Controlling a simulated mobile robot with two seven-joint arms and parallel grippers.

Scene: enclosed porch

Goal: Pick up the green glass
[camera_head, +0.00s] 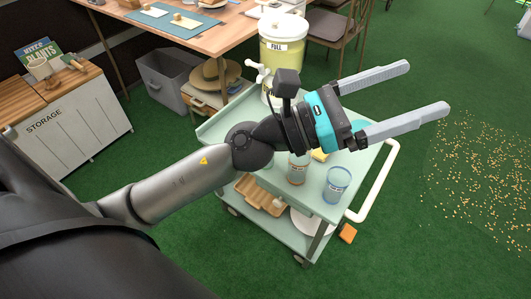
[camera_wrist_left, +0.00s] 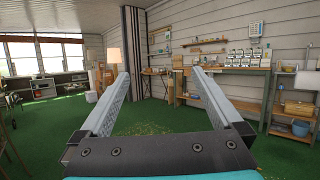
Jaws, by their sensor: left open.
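My left gripper (camera_head: 428,88) is open and empty, raised above the cart and pointing right, past the cart's handle side. Its two fingers also show spread in the left wrist view (camera_wrist_left: 160,73), with nothing between them. My right gripper is not in view.
A dispenser labelled FULL (camera_head: 285,52) stands at the cart's back. A yellow item (camera_head: 320,155) lies partly hidden behind the glasses. A white handle (camera_head: 378,185) edges the cart's right. A storage cabinet (camera_head: 70,125) is left. Small yellowish bits (camera_head: 480,175) litter the right floor.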

